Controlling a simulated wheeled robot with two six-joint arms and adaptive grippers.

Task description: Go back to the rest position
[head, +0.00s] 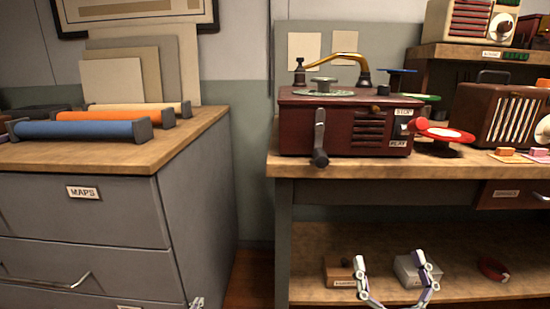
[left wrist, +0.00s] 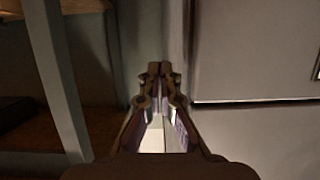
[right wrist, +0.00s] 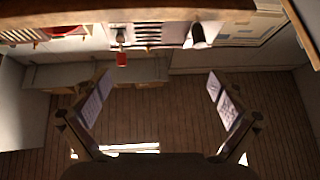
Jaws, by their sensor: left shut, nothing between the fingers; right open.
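My left gripper (head: 197,302) shows only at the bottom edge of the head view, low in front of the grey map cabinet's right side. In the left wrist view its fingers (left wrist: 160,72) are together with nothing between them. My right gripper (head: 398,282) is in front of the lower shelf of the wooden bench, below the red record player. In the right wrist view its fingers (right wrist: 158,95) are spread wide and hold nothing.
The grey cabinet (head: 90,215) labelled MAPS carries blue, orange and cream rolls. The bench (head: 350,168) carries a red record player (head: 345,122) with a crank and brown radios at right. Small boxes (head: 340,271) sit on the lower shelf. A gap separates cabinet and bench.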

